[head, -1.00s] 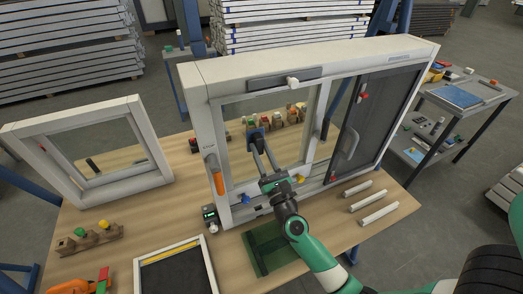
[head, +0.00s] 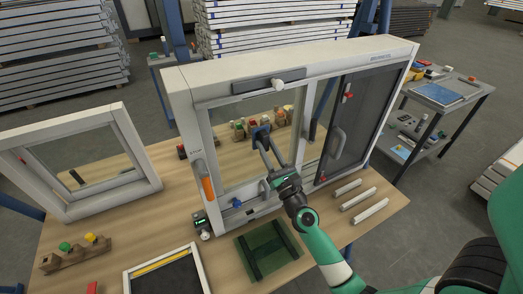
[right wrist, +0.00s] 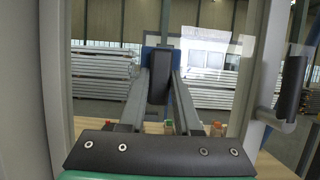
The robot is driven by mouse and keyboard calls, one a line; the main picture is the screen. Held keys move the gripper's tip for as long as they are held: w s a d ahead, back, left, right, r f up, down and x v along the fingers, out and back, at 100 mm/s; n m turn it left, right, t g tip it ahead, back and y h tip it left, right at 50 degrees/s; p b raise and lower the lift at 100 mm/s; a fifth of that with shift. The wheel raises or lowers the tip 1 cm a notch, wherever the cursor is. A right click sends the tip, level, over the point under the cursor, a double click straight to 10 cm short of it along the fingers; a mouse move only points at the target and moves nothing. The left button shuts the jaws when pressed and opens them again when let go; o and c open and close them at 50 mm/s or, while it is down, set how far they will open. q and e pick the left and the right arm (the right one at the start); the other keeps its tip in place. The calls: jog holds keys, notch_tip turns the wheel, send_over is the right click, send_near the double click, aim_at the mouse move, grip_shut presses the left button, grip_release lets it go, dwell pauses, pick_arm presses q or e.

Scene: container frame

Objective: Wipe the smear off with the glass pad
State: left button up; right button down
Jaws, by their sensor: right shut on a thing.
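My right gripper (head: 266,146) is shut on the glass pad (head: 261,133), a small dark block with a blue face. The pad is held at the glass pane (head: 228,170) of the large white window frame, right of the pane's middle. In the right wrist view the two long fingers (right wrist: 158,98) grip the pad's dark handle (right wrist: 158,85), with blue showing on both sides. Whether the pad touches the glass is hard to tell. A pale patch (right wrist: 205,55) shows right of the pad there; I cannot tell smear from reflection or background. My left gripper is not in view.
The window frame has an orange handle (head: 208,188) at left and a dark sash (head: 355,130) with a grey handle (head: 337,144) at right.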

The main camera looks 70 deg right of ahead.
jog(key=shift+s+d, duration=0.85)
jog(key=shift+d, duration=0.05)
jog(key=s+a, duration=0.4)
jog(key=shift+s, duration=0.2)
jog(key=shift+s+a, duration=1.05)
jog(key=shift+s, duration=0.1)
